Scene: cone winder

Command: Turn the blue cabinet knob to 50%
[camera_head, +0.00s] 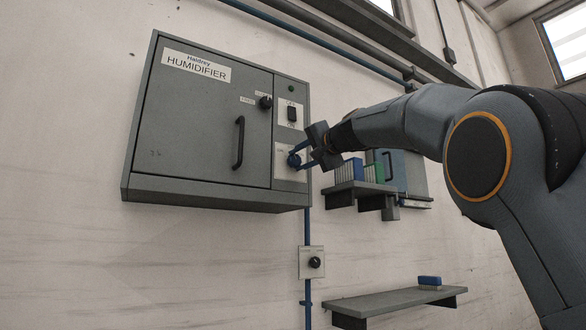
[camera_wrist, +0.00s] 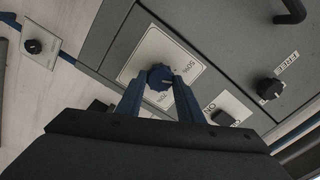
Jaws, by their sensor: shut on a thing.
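The grey humidifier cabinet (camera_head: 190,125) hangs on the wall. Its blue knob (camera_head: 294,160) sits on a pale dial plate at the lower right of the front. In the wrist view the blue knob (camera_wrist: 160,77) is on the dial plate (camera_wrist: 185,52), with 50% and 70% marks legible near it. My gripper (camera_head: 300,158) reaches in from the right, its blue fingers shut on the knob. The fingertips (camera_wrist: 155,82) are at both sides of the knob in the wrist view. The knob's exact pointer direction is hard to tell.
Above the blue knob are a black switch (camera_head: 292,114) and a black knob (camera_head: 265,102); a door handle (camera_head: 239,142) stands out to the left. A separate wall knob (camera_head: 316,262) is below. Shelves (camera_head: 395,302) lie at lower right.

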